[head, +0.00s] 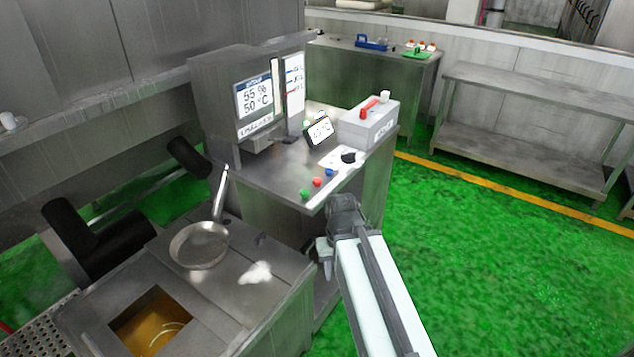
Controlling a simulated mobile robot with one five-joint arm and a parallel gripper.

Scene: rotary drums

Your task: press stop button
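A green button (304,193), a red button (317,182) and a blue button (329,172) sit in a row near the front right edge of the steel control counter (262,178). No label can be read on them, so I cannot tell by text which one is stop. My gripper (327,264) is in front of the counter, pointing down, below the buttons in the picture and apart from them. Its fingers are small and dark, and I cannot tell if they are open or shut. I see nothing held in it.
A display (255,98) and a small tilted screen (319,131) stand on the counter beside a grey box with a red handle (370,122). A pan (199,245) lies on the lower steel unit at left. Green floor (480,240) is clear at right.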

